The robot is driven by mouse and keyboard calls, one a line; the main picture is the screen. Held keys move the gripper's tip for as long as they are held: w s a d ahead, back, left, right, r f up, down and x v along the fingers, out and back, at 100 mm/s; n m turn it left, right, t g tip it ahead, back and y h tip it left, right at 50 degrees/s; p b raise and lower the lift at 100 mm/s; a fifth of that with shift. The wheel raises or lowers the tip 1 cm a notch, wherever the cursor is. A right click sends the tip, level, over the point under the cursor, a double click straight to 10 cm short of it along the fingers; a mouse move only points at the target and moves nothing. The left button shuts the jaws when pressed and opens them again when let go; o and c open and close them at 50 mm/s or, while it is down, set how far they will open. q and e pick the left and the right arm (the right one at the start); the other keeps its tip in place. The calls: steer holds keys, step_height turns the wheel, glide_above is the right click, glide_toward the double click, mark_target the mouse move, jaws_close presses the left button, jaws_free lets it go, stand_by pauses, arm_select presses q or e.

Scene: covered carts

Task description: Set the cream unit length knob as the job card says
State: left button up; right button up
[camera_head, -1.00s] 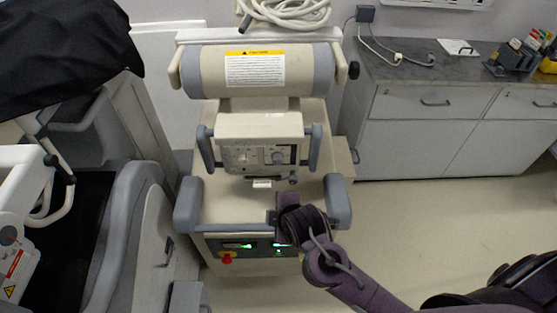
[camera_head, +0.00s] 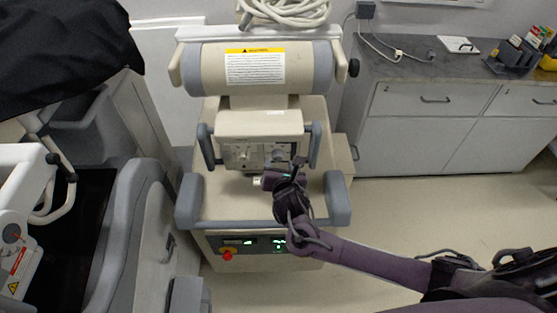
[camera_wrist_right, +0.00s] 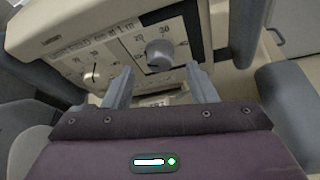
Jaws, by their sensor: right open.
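The cream unit (camera_head: 258,125) stands in the middle of the head view, with a control panel on its front. In the right wrist view a round grey knob (camera_wrist_right: 160,53) sits on the panel among scale marks such as 20 and 30. A smaller dial (camera_wrist_right: 92,76) with a white pointer is to its left. My right gripper (camera_head: 283,172) is in front of the panel; in the wrist view its two fingers (camera_wrist_right: 161,80) are apart, below the grey knob and not around it. I cannot tell which card is the job card. My left gripper is out of view.
Grey handles (camera_head: 207,148) flank the panel. Below are a grey bumper (camera_head: 338,200), green displays and a red button (camera_head: 227,255). A counter (camera_head: 405,75) with a white card (camera_head: 458,45) stands right. A dark-draped cart fills the left. The floor at right is clear.

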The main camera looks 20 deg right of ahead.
mark_target(277, 156)
steer(key=shift+x, duration=1.4)
steer(key=c, duration=1)
